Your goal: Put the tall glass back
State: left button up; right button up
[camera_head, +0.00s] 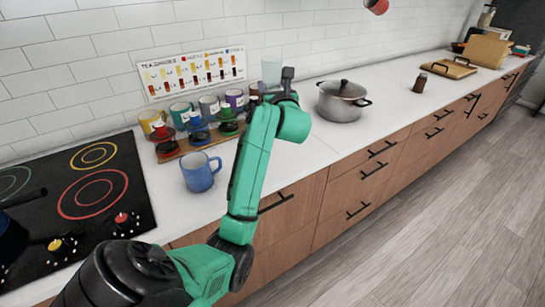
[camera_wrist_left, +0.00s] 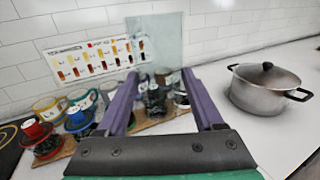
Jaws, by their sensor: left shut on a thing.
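The tall glass (camera_head: 271,70) is clear and pale, and it stands out faintly against the white tiled wall in the head view. It also shows in the left wrist view (camera_wrist_left: 155,40), roughly upright between and beyond the purple fingers. My left gripper (camera_head: 284,82) is shut on the glass, at the far end of my green arm above the counter. Its fingers (camera_wrist_left: 160,78) show on both sides of the glass in the wrist view. The glass's base is hidden in the head view, so I cannot tell whether it touches the counter. My right gripper is not in view.
Several mugs (camera_head: 181,113) and jars on a wooden board (camera_head: 168,148) stand left of the gripper. A blue mug (camera_head: 199,174) stands in front. A lidded pot (camera_head: 341,103) is to the right, a stovetop (camera_head: 92,215) at left. Counter beyond the pot is mostly clear.

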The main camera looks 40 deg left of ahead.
pick_arm(q)
notch_tip(320, 180, down, 19)
jog(key=shift+w+d+f, duration=0.1)
jog(key=shift+f, duration=0.1)
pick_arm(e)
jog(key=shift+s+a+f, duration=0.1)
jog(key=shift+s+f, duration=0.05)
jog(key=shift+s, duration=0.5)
pick_arm(q)
jog(key=shift+f, duration=0.1)
jog(key=o, duration=1.6)
jog(key=shift+c, duration=0.2)
